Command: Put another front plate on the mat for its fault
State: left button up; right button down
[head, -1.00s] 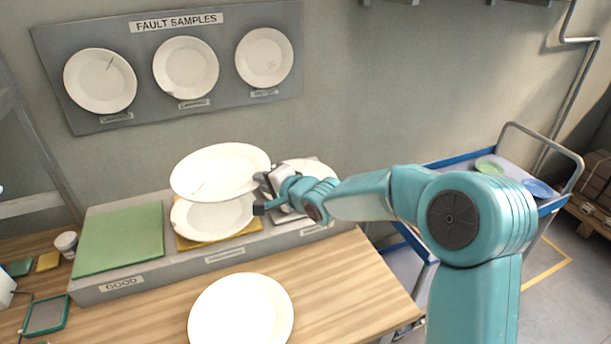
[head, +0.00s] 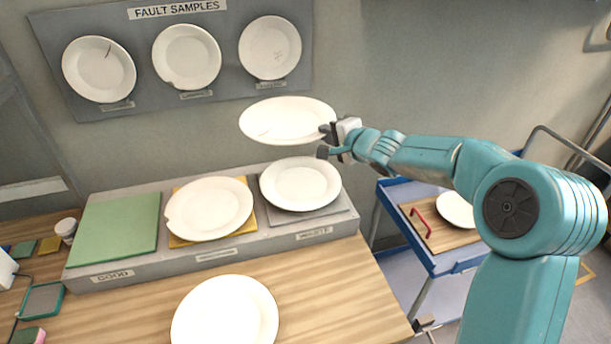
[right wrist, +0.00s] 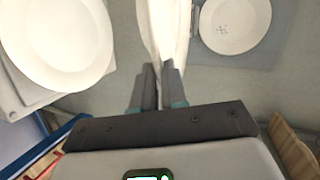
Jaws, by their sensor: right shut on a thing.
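My right gripper (head: 328,140) is shut on the right rim of a white plate (head: 288,120), held in the air above and behind the grey mat (head: 338,214). A thin dark line shows near that plate's lower left rim. The right wrist view shows the held plate (right wrist: 165,30) edge-on between the fingers. A plate (head: 300,184) lies on the grey mat. Another plate (head: 209,208), notched at its left edge, lies on the yellow mat (head: 179,241). The green mat (head: 117,228) marked GOOD is bare. A front plate (head: 225,318) lies on the wooden table.
Wall samples are a plate with a dark line (head: 98,70), a chipped plate (head: 187,57) and a speckled plate (head: 270,48). A blue trolley (head: 440,262) at right carries a wooden tray (head: 432,235) with a plate (head: 455,208). A small cup (head: 66,229) stands left.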

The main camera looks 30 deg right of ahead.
jog(key=shift+m+h, duration=0.3)
jog(key=shift+h, duration=0.1)
jog(key=f+b, duration=0.1)
jog(key=f, duration=0.5)
jog(key=d+f+b, duration=0.1)
jog(key=f, duration=0.5)
jog(key=s+d+f+b, duration=0.1)
jog(key=f, duration=0.6)
jog(key=shift+d, duration=0.15)
jog(key=shift+w+d+f, duration=0.1)
jog(key=shift+w+f, duration=0.05)
jog(key=shift+f, duration=0.1)
jog(key=shift+f+b, duration=0.1)
jog(key=shift+b, duration=0.25)
jog(key=c, duration=1.4)
grip_release()
jog(key=shift+s+f, duration=0.15)
jog(key=shift+s, duration=0.05)
jog(key=shift+c, duration=0.2)
